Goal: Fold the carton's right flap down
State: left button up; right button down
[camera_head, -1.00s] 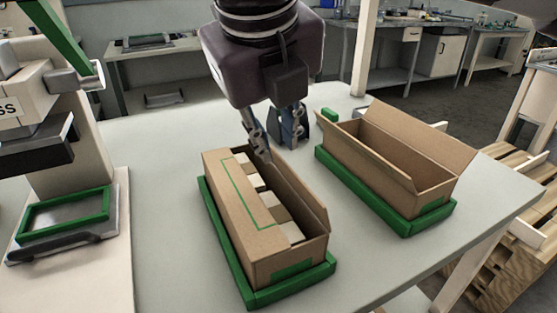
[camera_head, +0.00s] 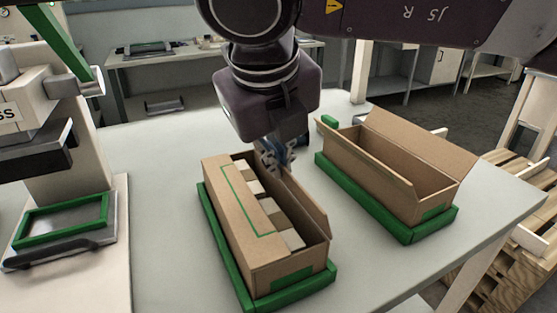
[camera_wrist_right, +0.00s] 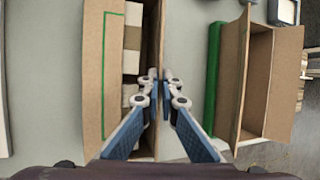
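The open carton (camera_head: 285,266) stands in a green tray (camera_head: 232,268) on the table, with pale and brown blocks inside. Its left flap (camera_head: 236,208) lies folded inward over part of the contents and bears a green outline. Its right flap (camera_head: 303,205) stands up, tilted slightly outward; it shows nearly edge-on in the right wrist view (camera_wrist_right: 160,30). My right gripper (camera_head: 273,156) is at the carton's far end, fingers pointing down. In the wrist view its fingertips (camera_wrist_right: 160,77) are close together over the right flap's line; I cannot tell whether they touch it. My left gripper is out of view.
A second, empty carton (camera_head: 392,176) with raised flaps stands in another green tray (camera_head: 434,222) to the right. A pale machine with a green frame (camera_head: 62,220) is at the left. The table between the two trays is clear.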

jog(key=h, duration=0.1)
jog(key=a+b, duration=0.1)
jog(key=t+h, duration=0.1)
jog(key=shift+s+a+f+n+h+b, duration=0.15)
jog(key=shift+s+f+n+h+b, duration=0.1)
jog(key=shift+f+n+h+b, duration=0.1)
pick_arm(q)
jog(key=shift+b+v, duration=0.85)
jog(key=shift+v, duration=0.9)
pick_arm(e)
jog(key=shift+s+a+f+n+t+h, duration=0.1)
jog(key=shift+a+f+n+t+h, duration=0.15)
jog(key=shift+t+h, duration=0.4)
jog(key=shift+s+a+f+n+t+h, duration=0.15)
jog(key=shift+a+t+h, duration=0.2)
jog(key=shift+h, duration=0.45)
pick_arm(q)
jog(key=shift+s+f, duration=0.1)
pick_arm(e)
jog(key=c, duration=2.2)
grip_release()
